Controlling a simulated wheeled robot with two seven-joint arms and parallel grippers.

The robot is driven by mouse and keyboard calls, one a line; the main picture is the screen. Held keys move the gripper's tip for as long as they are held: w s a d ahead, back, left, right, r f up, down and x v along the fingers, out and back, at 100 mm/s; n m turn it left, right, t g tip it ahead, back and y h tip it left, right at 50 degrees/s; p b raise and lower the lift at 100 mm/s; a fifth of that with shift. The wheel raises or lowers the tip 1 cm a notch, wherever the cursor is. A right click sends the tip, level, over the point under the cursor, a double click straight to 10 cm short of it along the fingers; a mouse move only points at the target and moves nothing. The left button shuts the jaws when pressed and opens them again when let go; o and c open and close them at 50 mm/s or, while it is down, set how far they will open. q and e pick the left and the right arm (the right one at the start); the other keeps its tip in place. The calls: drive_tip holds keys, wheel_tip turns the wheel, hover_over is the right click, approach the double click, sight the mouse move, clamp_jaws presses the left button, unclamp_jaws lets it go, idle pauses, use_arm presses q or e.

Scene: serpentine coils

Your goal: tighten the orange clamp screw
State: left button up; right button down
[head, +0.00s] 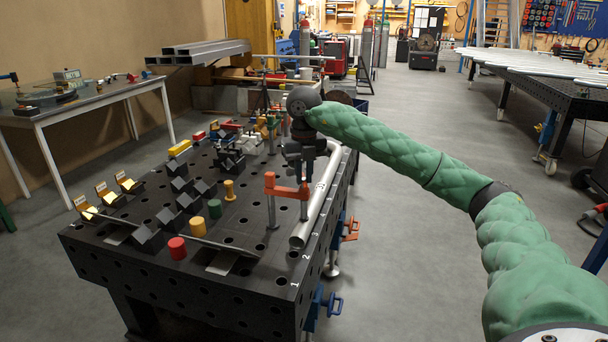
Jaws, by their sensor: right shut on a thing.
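The orange clamp (285,190) stands on a grey post near the right edge of the black perforated table (240,285). Its arm reaches right toward a bent silver tube (322,200). A thin screw (304,210) hangs below the right end of this arm, by the tube. My right gripper (306,178) points down directly above that end and is shut on the top of the screw, which the fingers mostly hide. I cannot tell whether the screw's lower tip touches the tube. My left gripper is out of view.
More clamps and fixtures crowd the table's far end.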

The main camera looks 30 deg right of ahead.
sight(304, 178)
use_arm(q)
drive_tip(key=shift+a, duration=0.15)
use_arm(e)
drive_tip(key=shift+r, duration=0.1)
idle(0.4)
drive_tip(key=c, duration=1.4)
unclamp_jaws()
drive_tip(key=shift+o, duration=0.2)
wheel_tip(304, 178, up, 5)
drive_tip(key=shift+r+b, duration=0.15)
drive_tip(key=shift+b, duration=0.2)
drive_tip(key=shift+r, duration=1.15)
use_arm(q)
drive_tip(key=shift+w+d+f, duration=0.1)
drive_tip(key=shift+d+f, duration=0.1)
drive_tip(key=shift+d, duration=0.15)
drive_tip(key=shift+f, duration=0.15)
